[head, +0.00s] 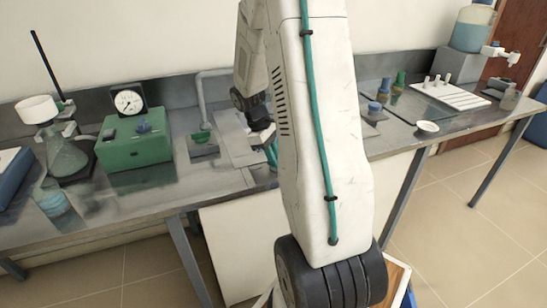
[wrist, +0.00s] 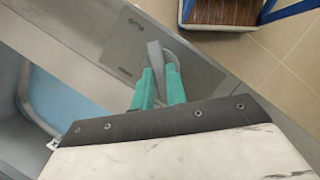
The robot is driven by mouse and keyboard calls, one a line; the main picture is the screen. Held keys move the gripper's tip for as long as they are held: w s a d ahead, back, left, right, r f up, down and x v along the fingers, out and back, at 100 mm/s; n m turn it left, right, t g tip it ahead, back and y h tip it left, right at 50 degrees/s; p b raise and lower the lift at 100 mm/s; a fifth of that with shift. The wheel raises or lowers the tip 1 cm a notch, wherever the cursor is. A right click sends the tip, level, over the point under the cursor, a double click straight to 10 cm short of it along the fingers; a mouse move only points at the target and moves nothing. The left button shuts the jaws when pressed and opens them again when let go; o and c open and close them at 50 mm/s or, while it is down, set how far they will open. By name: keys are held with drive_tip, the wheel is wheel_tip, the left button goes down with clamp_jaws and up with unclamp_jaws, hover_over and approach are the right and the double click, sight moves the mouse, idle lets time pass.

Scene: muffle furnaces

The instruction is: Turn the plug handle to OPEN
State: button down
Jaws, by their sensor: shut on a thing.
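The plug handle (wrist: 155,52) is a grey lever on a dark grey plate (wrist: 205,78) in the wrist view. My gripper (wrist: 159,78) has two teal fingers, one on each side of the lever, and is shut on it. Small lettering shows on the plate near the lever's far end and along its left part, too small to read surely. In the head view my gripper (head: 271,150) shows only in part at the bench, beside my arm. The handle is hidden there.
A basin with a pale blue inside (wrist: 45,90) lies left of the plate in the wrist view. In the head view a green box with a dial gauge (head: 128,101) and a flask (head: 64,158) stand left on the bench. A small white dish (head: 428,127) lies right.

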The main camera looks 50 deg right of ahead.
drive_tip(key=m, duration=0.2)
drive_tip(key=m+y, duration=0.1)
drive_tip(key=m, duration=0.1)
drive_tip(key=shift+w+d+m+y, duration=0.1)
drive_tip(key=shift+d+m+y, duration=0.2)
drive_tip(key=shift+d, duration=0.1)
drive_tip(key=m, duration=0.2)
drive_tip(key=m+y, duration=0.1)
drive_tip(key=m, duration=0.1)
drive_tip(key=shift+d+t+y, duration=0.2)
drive_tip(key=shift+t+y, duration=0.1)
drive_tip(key=shift+m, duration=0.3)
drive_tip(key=c, duration=1.4)
unclamp_jaws()
drive_tip(key=shift+c, duration=0.2)
drive_tip(key=v, duration=0.7)
drive_tip(key=shift+r, duration=0.4)
drive_tip(key=shift+d, duration=0.15)
